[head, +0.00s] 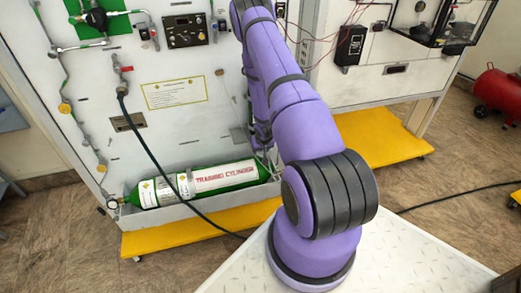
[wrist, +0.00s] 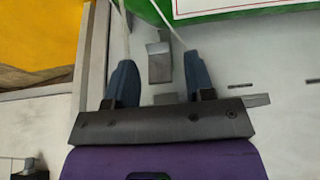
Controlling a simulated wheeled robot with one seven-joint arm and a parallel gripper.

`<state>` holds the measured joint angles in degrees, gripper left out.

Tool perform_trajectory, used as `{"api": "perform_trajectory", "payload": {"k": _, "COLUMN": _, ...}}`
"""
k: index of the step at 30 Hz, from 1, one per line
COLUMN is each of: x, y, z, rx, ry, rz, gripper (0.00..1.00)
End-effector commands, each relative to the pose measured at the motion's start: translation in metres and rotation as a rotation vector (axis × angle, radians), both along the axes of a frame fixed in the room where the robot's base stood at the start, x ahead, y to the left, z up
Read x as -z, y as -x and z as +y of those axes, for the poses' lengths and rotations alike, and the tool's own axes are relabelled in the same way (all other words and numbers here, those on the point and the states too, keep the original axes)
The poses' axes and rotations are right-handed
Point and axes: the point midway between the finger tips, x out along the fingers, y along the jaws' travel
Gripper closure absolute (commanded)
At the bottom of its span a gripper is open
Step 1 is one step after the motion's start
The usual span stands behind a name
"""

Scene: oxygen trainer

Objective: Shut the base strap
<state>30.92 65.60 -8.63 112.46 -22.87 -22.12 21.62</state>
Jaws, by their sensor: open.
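The green training cylinder (head: 226,177) lies on its side along the foot of the white panel in the head view. Its green body and white label with a red edge (wrist: 225,7) show at the top of the wrist view. My gripper (wrist: 160,78) has two blue fingers set apart, just short of the cylinder. A small grey metal piece (wrist: 158,62) stands between the fingertips, with no clear contact. Thin pale strips run from near the fingers up toward the cylinder; I cannot tell whether these are the base strap. In the head view my arm hides the gripper.
A dark hose (head: 165,158) hangs from the panel across the cylinder to the floor. A yellow base plate (head: 190,233) juts out below, and a yellow surface (wrist: 38,35) fills the wrist view's upper left. The panel carries valves and gauges above.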

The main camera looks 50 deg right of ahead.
Motion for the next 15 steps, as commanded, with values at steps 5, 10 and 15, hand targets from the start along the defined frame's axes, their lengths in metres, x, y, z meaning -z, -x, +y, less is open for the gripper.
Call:
{"api": "perform_trajectory", "payload": {"k": 5, "x": 0.0045, "y": -0.0018, "z": -0.0010, "rx": 0.000, "ry": 0.000, "rz": 0.000, "gripper": 0.51}}
{"api": "perform_trajectory", "payload": {"k": 10, "x": 0.0044, "y": -0.0018, "z": -0.0010, "rx": 0.000, "ry": 0.000, "rz": 0.000, "gripper": 0.51}}
{"api": "perform_trajectory", "payload": {"k": 15, "x": 0.0042, "y": -0.0017, "z": -0.0009, "rx": 0.000, "ry": 0.000, "rz": 0.000, "gripper": 0.83}}
